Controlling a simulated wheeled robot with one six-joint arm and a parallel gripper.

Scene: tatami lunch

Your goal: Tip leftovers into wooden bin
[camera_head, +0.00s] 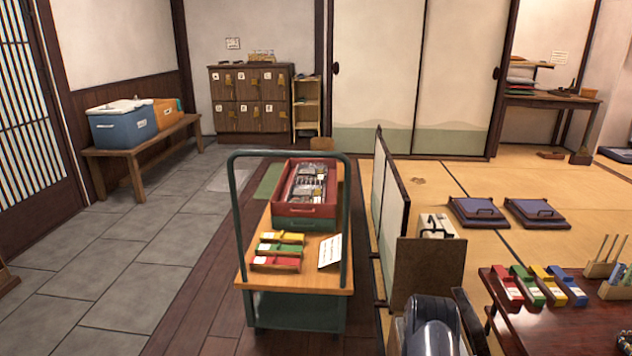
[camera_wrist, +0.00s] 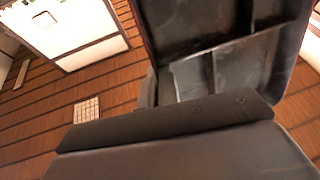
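In the wrist view a dark box with divided compartments (camera_wrist: 235,62) fills the upper right, tilted and close to the camera. A pale grey surface shows inside one compartment. I cannot make out any food. The dark parts of my gripper (camera_wrist: 165,125) cross the foreground, right against the box's near edge. The fingertips are not clear, so I cannot tell whether they grip it. In the head view my dark arm shows at the bottom right of centre, and my gripper is not distinct. I cannot identify a wooden bin in either view.
A trolley (camera_head: 325,277) carries a red crate (camera_head: 305,211) and coloured boxes. A brown panel (camera_head: 427,272) stands beside a white case (camera_head: 436,224). A low red-brown table (camera_head: 570,325) is at right. Grey stone floor (camera_head: 125,255) lies open at left.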

